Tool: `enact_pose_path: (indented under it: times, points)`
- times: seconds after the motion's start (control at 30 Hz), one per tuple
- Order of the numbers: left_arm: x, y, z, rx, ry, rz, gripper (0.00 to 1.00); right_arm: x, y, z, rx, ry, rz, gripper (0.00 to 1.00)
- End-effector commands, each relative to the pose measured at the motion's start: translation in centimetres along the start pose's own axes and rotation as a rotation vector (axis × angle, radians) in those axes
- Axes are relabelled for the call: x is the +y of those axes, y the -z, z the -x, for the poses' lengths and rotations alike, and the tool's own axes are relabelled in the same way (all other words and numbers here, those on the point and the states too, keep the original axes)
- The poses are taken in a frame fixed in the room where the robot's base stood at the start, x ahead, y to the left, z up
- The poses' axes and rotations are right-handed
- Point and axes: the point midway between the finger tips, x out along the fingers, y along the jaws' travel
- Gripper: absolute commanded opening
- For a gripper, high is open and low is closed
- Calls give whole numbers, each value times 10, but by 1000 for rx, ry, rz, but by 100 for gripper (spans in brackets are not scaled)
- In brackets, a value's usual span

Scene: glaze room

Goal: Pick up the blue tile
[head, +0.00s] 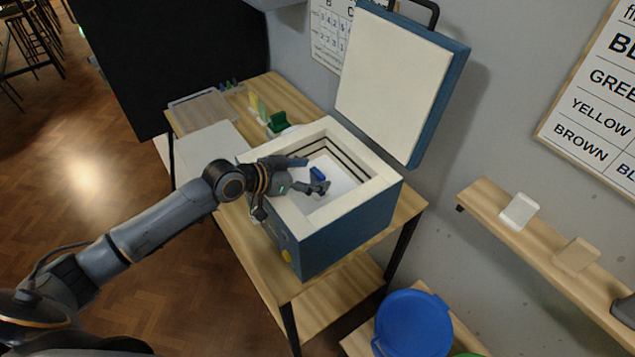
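The blue tile (317,173) is a small dark blue piece inside the open kiln (345,228), above its pale floor. My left gripper (310,175) reaches in over the kiln's left rim. Its fingers are spread apart, one on the upper side and one on the lower side of the tile. The tile shows near the fingertips; I cannot tell whether either finger touches it. The tile's lower edge is partly hidden by the lower finger. My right gripper is not in view.
The kiln's raised lid (395,85) stands behind the chamber. Green (278,122) and yellow (254,104) pieces stand on the table (262,88) beside a tray (205,108). A wall shelf (540,245) holds pale tiles. A blue bucket (413,325) stands below right.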

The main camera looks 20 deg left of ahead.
Motion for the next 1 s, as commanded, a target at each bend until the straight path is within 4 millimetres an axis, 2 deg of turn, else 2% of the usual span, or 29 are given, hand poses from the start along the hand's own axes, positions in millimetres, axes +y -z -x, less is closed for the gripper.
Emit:
enact_pose_path:
  times: [0.03,0.3,0.33,0.73,0.93,1.0]
  points:
    - [0,0,0,0,0,0,60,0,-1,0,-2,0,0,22]
    - [0,0,0,0,0,0,4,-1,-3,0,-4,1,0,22]
    - [0,0,0,0,0,0,0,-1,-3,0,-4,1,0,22]
    - [0,6,3,4,0,-1,0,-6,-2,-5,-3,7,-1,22]
    - [0,27,15,6,1,-7,0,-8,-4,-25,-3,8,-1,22]
    - [11,36,29,4,-2,-6,0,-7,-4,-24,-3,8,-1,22]
